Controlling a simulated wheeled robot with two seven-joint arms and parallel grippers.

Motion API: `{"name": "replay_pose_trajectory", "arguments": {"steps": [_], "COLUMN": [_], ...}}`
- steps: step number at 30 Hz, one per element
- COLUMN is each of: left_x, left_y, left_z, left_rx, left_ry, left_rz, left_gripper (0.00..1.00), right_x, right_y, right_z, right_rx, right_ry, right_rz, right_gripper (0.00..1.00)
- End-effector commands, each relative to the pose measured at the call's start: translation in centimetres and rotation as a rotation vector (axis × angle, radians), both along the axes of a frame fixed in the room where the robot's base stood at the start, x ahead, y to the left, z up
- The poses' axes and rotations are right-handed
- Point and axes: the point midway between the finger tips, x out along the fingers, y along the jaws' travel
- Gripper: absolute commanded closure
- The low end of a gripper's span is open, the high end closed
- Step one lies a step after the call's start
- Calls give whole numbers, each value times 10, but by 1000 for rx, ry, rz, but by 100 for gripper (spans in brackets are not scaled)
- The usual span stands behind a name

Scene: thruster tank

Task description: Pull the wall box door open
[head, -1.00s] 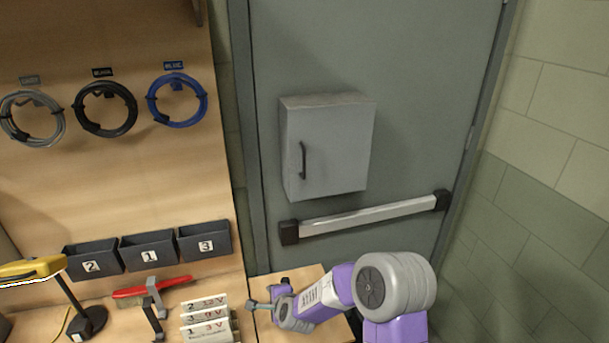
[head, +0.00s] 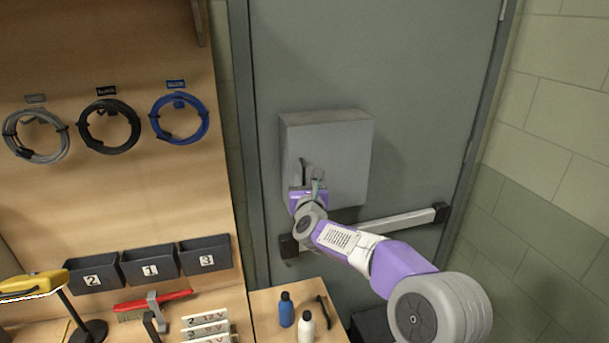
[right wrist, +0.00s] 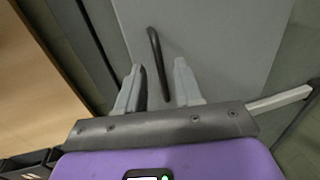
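The grey wall box (head: 342,150) is mounted on the grey-green door, and its front looks shut. Its dark upright handle (right wrist: 157,55) shows in the right wrist view, near the left edge of the box front. My right gripper (head: 308,180) is in front of the box at its handle side. In the right wrist view the right gripper (right wrist: 160,82) is open, its fingers apart with the handle's lower part between them. I cannot tell whether either finger touches the handle. In the head view the gripper hides most of the handle. My left gripper is not in view.
A push bar (head: 400,221) crosses the door below the box, behind my right arm. A small wooden table (head: 262,315) below holds a blue bottle (head: 286,310) and a white bottle (head: 306,327). A pegboard-like wooden panel (head: 110,195) with cables and bins stands left.

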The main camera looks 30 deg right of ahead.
Motion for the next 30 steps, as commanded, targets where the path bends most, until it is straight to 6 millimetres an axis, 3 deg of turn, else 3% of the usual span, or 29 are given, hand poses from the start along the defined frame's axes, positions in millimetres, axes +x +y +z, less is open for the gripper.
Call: {"name": "replay_pose_trajectory", "arguments": {"steps": [6, 15, 23, 30], "left_x": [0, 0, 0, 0], "left_y": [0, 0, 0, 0], "left_z": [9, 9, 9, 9], "left_rx": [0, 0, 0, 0], "left_ry": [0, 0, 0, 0], "left_rz": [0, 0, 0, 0], "left_gripper": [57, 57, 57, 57], "right_x": [18, 21, 21, 21], "right_y": [-8, -9, -9, -9], "right_z": [0, -1, -1, -1], "right_rx": [0, 0, -1, -1], "right_ry": [1, 1, 2, 2], "right_rz": [0, 1, 1, 1], "right_gripper": [64, 64, 100, 100]}}
